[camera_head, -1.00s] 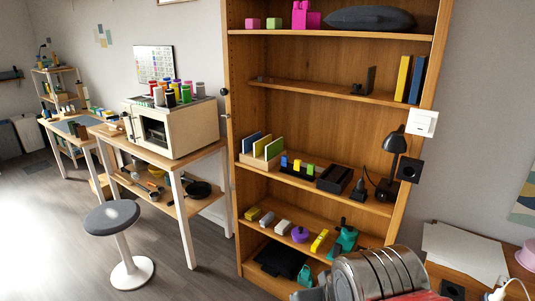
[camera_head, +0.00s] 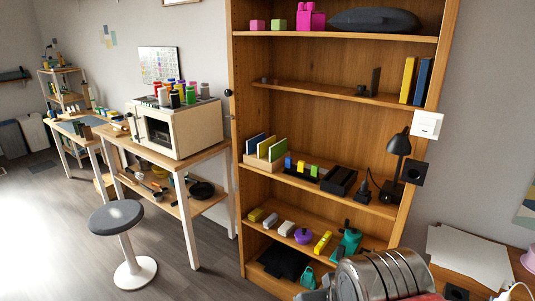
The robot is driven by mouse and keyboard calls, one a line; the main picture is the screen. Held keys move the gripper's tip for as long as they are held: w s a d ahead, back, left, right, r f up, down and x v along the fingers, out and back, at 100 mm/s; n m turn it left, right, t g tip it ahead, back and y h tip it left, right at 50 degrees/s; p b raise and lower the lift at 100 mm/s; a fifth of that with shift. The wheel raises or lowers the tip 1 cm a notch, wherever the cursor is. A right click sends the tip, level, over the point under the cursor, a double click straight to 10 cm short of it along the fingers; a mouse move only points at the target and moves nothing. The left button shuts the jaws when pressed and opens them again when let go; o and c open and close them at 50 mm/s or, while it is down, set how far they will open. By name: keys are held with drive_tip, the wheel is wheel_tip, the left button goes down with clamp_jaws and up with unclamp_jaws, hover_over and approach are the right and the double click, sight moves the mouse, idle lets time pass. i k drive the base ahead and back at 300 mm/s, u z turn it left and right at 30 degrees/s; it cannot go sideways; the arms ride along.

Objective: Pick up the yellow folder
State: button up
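Lower down, a wooden holder (camera_head: 262,162) has several thin upright pieces, blue, yellowish and green. My gripper is not in view; only a grey, ribbed metal part, apparently of my arm, shows at the bottom right.
The bookcase (camera_head: 236,200) fills the middle, with small objects on its shelves. A black lamp (camera_head: 398,145) stands on the middle shelf. A round stool (camera_head: 117,218) and a bench with a white microwave (camera_head: 175,128) are at left.

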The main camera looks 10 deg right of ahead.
sight(262, 147)
drive_tip(key=u, duration=0.3)
drive_tip(key=k, duration=0.75)
drive_tip(key=u, duration=0.55)
drive_tip(key=k, duration=0.6)
drive_tip(key=u, duration=0.45)
drive_tip(key=i, duration=3.15)
drive_tip(key=z, duration=0.3)
